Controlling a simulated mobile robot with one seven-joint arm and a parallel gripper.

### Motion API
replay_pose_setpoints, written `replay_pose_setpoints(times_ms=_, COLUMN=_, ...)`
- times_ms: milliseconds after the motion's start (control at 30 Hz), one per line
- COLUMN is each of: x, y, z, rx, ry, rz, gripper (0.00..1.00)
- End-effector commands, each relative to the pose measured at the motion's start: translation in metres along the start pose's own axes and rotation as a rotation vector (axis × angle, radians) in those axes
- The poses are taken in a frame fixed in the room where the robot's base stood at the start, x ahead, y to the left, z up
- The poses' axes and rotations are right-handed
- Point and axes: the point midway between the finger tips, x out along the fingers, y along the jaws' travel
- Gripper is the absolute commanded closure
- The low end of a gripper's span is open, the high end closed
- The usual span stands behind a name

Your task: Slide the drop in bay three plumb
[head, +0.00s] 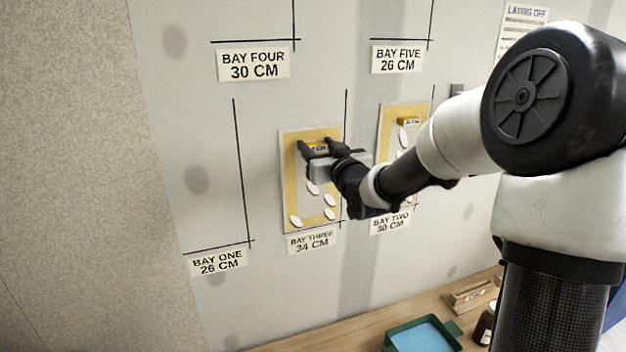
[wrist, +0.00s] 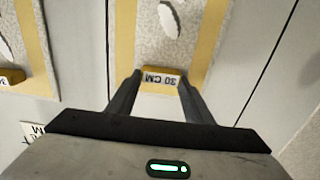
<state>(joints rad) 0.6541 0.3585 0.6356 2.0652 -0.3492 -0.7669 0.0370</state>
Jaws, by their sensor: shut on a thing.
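The drop in bay three (head: 291,190) is a yellow-bordered sheet with white leaf shapes, flat on the wall above the label BAY THREE 34 CM (head: 311,242). My gripper (head: 319,149) is shut on the yellow tab (wrist: 148,70) at its top end. In the wrist view the tab reads 30 CM, upside down. The drop's right edge in the head view lies close beside a black vertical line (head: 346,105), nearly parallel, with a narrow gap. That line also shows left of the drop in the wrist view (wrist: 107,45). My gripper hides part of the drop.
A similar drop (head: 385,140) hangs in bay two to the right, partly behind my arm. Bay one (head: 217,262) has bare wall to the left. Below stands a bench (head: 335,338) with a green tray of blue liquid (head: 455,328) and a dark jar (head: 485,325).

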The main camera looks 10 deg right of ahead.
Motion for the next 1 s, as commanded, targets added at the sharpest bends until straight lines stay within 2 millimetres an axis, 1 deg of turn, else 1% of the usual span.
replay_pose_setpoints(times_ms=967, x=0.0001, y=-0.0002, z=0.0001, rx=0.008, ry=0.0, rz=-0.002, gripper=0.78)
replay_pose_setpoints(times_ms=1000, x=0.0001, y=-0.0003, z=0.0001, rx=0.008, ry=0.0, rz=-0.002, gripper=0.47)
